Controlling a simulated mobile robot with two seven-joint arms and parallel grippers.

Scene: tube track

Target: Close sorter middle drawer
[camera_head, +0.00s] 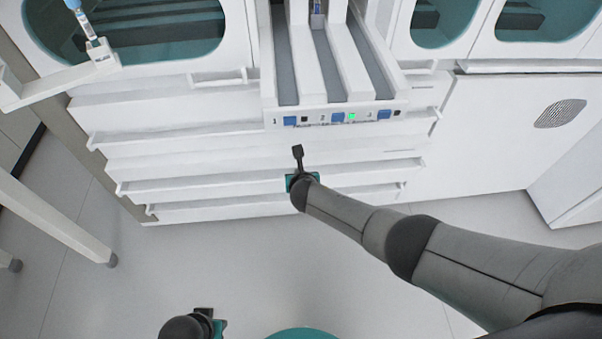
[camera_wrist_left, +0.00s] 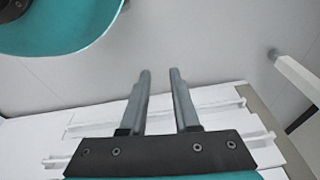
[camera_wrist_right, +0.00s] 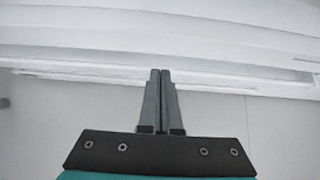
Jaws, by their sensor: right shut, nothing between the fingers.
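The white sorter (camera_head: 220,150) stands ahead with stacked drawer fronts, each with a long lip. The middle drawer (camera_head: 200,184) appears as the lip between the upper and lowest ones; I cannot tell how far any drawer stands out. My right gripper (camera_head: 297,152) is shut and empty, over the middle of the drawer fronts. In the right wrist view its fingers (camera_wrist_right: 161,72) are together and point toward the white fronts; contact cannot be told. My left gripper (camera_wrist_left: 160,72) is open and empty, low at the bottom of the head view, away from the sorter.
A white unit with grey channels and blue labels (camera_head: 337,118) juts out above the drawers. A white panel with a round vent (camera_head: 560,113) is at right. A white table frame (camera_head: 60,220) stands at left. The floor (camera_head: 240,265) in front is clear.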

